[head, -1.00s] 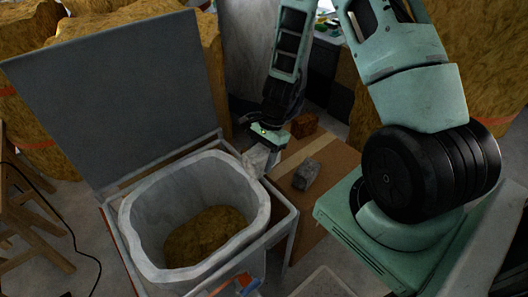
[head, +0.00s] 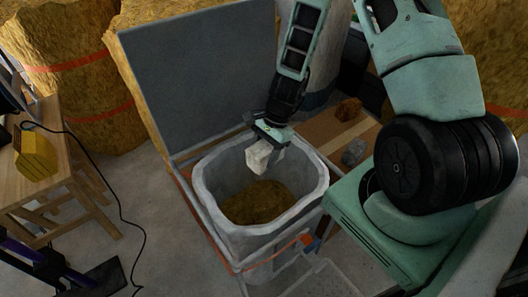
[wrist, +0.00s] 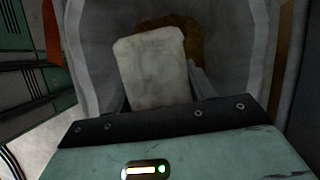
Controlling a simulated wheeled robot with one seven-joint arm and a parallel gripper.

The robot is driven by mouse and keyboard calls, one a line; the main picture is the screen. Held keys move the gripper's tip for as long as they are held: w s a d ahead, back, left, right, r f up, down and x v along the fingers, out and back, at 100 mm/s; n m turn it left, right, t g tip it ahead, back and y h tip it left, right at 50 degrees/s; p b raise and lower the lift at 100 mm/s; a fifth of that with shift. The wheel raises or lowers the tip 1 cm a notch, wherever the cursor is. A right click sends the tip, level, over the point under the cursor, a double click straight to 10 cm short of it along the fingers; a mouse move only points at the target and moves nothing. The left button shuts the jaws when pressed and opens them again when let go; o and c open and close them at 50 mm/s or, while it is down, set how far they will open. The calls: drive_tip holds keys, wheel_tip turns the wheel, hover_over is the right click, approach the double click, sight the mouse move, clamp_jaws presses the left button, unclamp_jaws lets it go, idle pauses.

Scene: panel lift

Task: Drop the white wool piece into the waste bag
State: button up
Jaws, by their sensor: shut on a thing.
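The white wool piece (head: 258,156) is a pale, blocky chunk held in my gripper (head: 268,146). My gripper is shut on it, and the piece hangs over the opening of the waste bag, near its far side. The wrist view shows the white wool piece (wrist: 152,66) between the fingers, with the bag's interior beyond it. The waste bag (head: 313,187) is a grey-white liner with an open mouth, set in a frame. Brown-yellow wool (head: 257,203) lies at its bottom.
A grey panel (head: 200,80) stands upright behind the bag. A cardboard surface (head: 325,135) to the right holds a grey chunk (head: 354,152) and a brown chunk (head: 348,109). A wooden stool (head: 60,185) with a yellow object (head: 37,155) stands at left. Wool bales fill the back.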

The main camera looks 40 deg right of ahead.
drive_tip(key=shift+f+b, duration=1.4)
drive_tip(key=shift+f, duration=0.6)
drive_tip(key=o, duration=1)
drive_tip(key=shift+r, duration=0.1)
drive_tip(key=p+v, duration=0.2)
drive_tip(key=v, duration=1.5)
drive_tip(key=shift+d+r, duration=0.1)
drive_tip(key=shift+d, duration=0.1)
